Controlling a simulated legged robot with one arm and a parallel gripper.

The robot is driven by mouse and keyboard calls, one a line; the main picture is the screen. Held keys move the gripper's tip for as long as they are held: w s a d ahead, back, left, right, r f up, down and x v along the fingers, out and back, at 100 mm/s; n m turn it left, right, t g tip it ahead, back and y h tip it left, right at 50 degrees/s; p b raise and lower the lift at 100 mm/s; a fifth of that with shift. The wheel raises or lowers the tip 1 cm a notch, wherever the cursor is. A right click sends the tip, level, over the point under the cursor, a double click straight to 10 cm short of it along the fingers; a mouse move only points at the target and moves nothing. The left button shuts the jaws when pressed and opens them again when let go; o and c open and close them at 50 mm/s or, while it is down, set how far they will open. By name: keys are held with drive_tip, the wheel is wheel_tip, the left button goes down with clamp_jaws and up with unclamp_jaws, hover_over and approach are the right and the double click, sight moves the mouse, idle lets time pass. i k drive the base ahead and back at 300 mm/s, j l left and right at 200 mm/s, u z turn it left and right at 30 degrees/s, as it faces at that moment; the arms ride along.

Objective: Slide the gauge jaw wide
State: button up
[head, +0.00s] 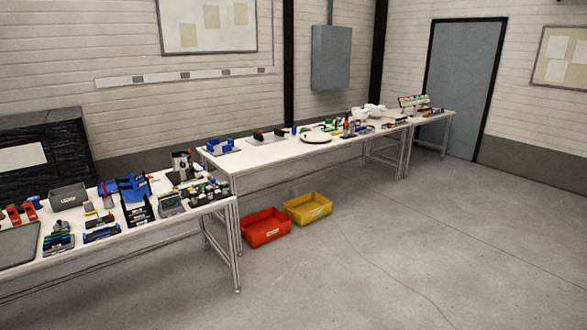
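I cannot make out the gauge or its jaw for certain among the small items on the benches. White rounded pieces (368,111), which look like helmet shells, sit toward the far end of the back bench (285,151). A blue device on a grey plate (221,147) stands at that bench's near left end. My gripper is not in view.
The near left bench (150,236) is crowded with small tools and holders. A red bin (265,228) and a yellow bin (308,208) stand on the floor by the benches. Open concrete floor (430,240) lies at the right, and a grey door (464,85) is at the back.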

sight(259, 137)
drive_tip(key=i, duration=4.65)
drive_tip(key=i+u, duration=0.1)
drive_tip(key=i, duration=0.5)
drive_tip(key=i+l, duration=0.1)
drive_tip(key=i, duration=0.5)
drive_tip(key=i+l+u, duration=0.15)
drive_tip(key=i, duration=0.45)
